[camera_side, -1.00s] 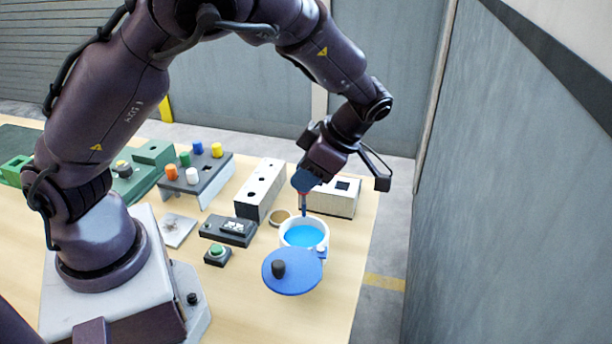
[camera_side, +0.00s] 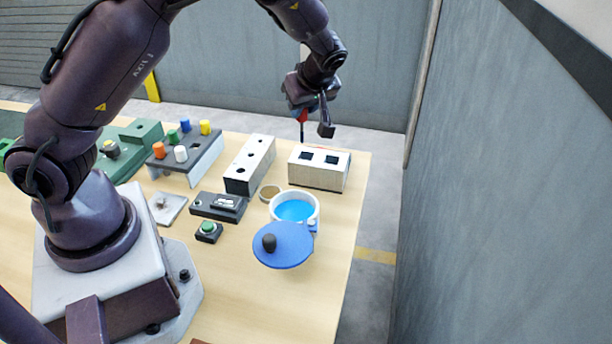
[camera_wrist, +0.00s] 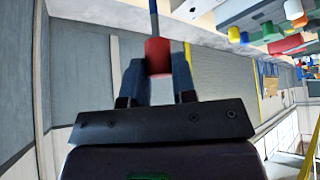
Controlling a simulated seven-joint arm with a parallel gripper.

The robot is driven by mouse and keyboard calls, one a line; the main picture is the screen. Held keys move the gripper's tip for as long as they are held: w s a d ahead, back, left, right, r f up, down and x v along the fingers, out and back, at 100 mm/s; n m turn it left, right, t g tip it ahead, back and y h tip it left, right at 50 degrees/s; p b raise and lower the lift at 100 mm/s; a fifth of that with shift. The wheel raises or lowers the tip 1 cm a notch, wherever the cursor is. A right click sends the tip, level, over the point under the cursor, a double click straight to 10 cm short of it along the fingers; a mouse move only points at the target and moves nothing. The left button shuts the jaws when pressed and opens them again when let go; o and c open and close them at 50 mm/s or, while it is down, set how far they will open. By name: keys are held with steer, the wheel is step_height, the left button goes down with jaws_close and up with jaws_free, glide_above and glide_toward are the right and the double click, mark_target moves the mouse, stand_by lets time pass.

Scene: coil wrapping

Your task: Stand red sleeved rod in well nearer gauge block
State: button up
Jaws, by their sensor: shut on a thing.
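My gripper (camera_side: 303,112) is shut on the red sleeved rod (camera_side: 302,130), which points down in the side view. In the wrist view my gripper (camera_wrist: 158,70) has its two fingers on either side of the red sleeve (camera_wrist: 157,56), with the rod's dark blue shaft (camera_wrist: 154,18) reaching beyond it. A pale block (camera_side: 318,178) with two dark square openings in its top stands just below the rod in the picture. The rod appears above or behind this block's far left edge and in neither opening. I cannot tell which object is the gauge block.
A block with round holes (camera_side: 238,182), a small tan disc (camera_side: 270,193), a dark device (camera_side: 205,208) and a peg rack (camera_side: 187,165) stand left. Table right of the pot is clear.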

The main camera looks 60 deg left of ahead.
mark_target(304, 151)
steer(key=shift+w+m+t, duration=0.3)
steer(key=shift+w+m, duration=0.05)
steer(key=shift+m, duration=0.15)
steer(key=shift+w+f+m, duration=0.1)
steer(key=shift+w+m, duration=0.05)
steer(key=shift+m, duration=0.15)
step_height(304, 151, down, 10)
steer(key=shift+r, duration=0.15)
steer(key=o, duration=0.9)
